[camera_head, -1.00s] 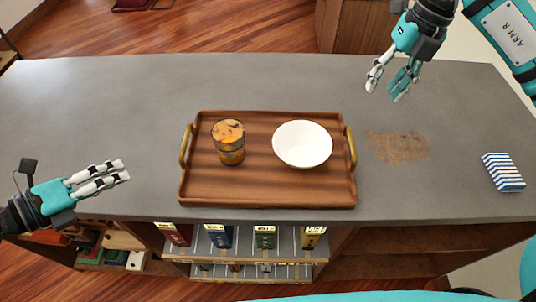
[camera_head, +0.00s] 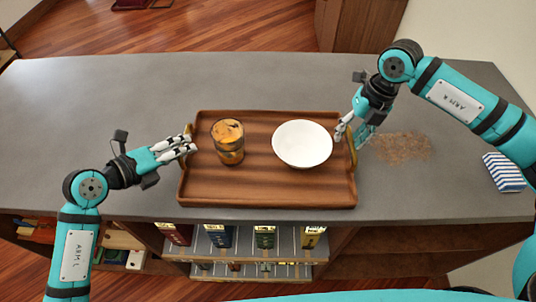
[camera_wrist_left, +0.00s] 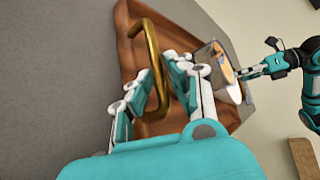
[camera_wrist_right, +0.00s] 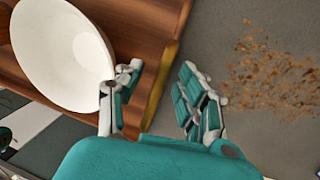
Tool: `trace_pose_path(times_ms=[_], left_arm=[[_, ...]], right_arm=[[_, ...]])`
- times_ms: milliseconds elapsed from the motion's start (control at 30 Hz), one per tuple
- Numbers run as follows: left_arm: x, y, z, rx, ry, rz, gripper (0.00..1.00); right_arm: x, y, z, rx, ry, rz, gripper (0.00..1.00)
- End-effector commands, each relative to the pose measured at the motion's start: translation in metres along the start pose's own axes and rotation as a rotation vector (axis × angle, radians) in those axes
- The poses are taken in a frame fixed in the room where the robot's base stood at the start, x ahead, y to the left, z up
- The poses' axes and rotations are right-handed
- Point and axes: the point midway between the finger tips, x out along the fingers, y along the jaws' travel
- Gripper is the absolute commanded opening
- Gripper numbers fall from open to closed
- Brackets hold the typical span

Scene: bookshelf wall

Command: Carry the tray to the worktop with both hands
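The brown wooden tray (camera_head: 255,190) lies flat on the grey top. It carries a glass of orange-brown contents (camera_head: 229,142) and a white bowl (camera_head: 302,144). My left gripper (camera_head: 190,145) is at the tray's left end. In the left wrist view its fingers (camera_wrist_left: 163,85) are apart, one on each side of the brass handle (camera_wrist_left: 155,60). My right gripper (camera_head: 350,132) is at the right end. In the right wrist view its fingers (camera_wrist_right: 158,98) are apart, on either side of the brass handle (camera_wrist_right: 160,88). The bowl (camera_wrist_right: 65,45) is close to one finger.
A patch of brown crumbs (camera_head: 402,146) lies right of the tray. A blue-and-white striped block (camera_head: 503,171) is at the far right. Shelves with books (camera_head: 265,238) are below the front edge. The grey top (camera_head: 90,100) is clear at the back left.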

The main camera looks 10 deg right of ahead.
Motion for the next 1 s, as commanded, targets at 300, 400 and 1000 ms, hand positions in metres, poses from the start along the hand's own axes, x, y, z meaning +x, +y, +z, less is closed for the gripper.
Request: trace_pose_path(times_ms=[300,400,1000], left_arm=[[0.0042,-0.0002,0.0001,0.001,0.0,0.0,0.17],[0.004,-0.0002,0.0001,0.001,0.0,0.0,0.11],[0.0038,0.0018,-0.0003,-0.002,0.001,0.004,0.0]], right_arm=[[0.0043,0.0,-0.0003,0.0,0.001,0.0,0.38],[0.0042,0.0,-0.0003,0.0,0.001,0.0,0.32],[0.0035,-0.0006,-0.0001,0.001,0.001,-0.001,0.0]])
